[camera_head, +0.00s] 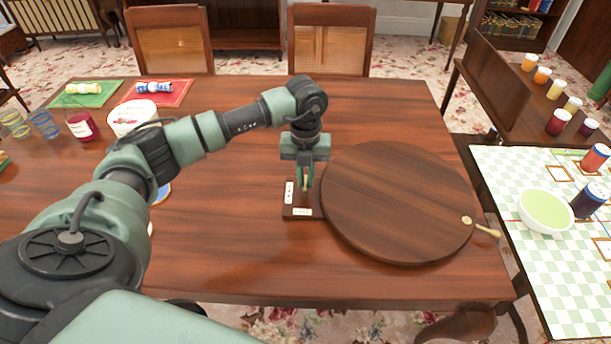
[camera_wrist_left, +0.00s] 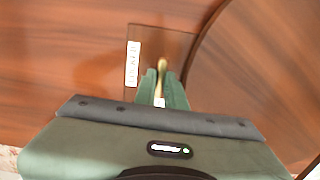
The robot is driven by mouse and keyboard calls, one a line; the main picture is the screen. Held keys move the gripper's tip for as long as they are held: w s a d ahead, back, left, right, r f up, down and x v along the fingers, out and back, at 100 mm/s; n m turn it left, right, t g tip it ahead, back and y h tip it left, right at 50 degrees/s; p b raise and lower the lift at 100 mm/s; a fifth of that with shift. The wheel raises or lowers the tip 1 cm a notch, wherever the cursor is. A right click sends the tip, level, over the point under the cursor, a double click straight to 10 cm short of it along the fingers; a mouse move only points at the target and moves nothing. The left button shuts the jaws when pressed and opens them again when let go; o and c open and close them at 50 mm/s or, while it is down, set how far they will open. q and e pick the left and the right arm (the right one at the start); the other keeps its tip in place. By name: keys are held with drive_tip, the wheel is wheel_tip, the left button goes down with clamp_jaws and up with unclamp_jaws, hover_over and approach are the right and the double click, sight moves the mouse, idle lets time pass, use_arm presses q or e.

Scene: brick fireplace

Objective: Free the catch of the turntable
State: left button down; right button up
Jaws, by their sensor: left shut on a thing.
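The turntable (camera_head: 398,205) is a round dark wooden disc lying on the wooden table. Its edge also shows on the right in the left wrist view (camera_wrist_left: 260,80). A knob with a brass handle (camera_head: 486,231) sticks out at its right front rim. The catch base (camera_head: 301,212) is a small dark block at the disc's left edge, with two white labels. My left gripper (camera_head: 305,186) is over this block, shut on the brass catch lever (camera_wrist_left: 162,66). The lever's tip shows between the fingers; its lower part is hidden. The label wording is too small to read surely. My right gripper is not in view.
A white tub (camera_head: 133,118), a red glass (camera_head: 81,126) and green and red mats stand at the table's back left. A checkered side table (camera_head: 545,260) with a green bowl (camera_head: 545,211) and jars is at right. Chairs stand behind. The table's front middle is clear.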

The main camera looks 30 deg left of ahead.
sight(305, 181)
use_arm(q)
drive_tip(key=shift+r+n, duration=0.1)
drive_tip(key=shift+n, duration=0.2)
drive_tip(key=c, duration=1.5)
unclamp_jaws()
wheel_tip(305, 181, up, 8)
drive_tip(key=shift+f+b, duration=0.1)
drive_tip(key=shift+b, duration=0.25)
drive_tip(key=shift+f, duration=0.1)
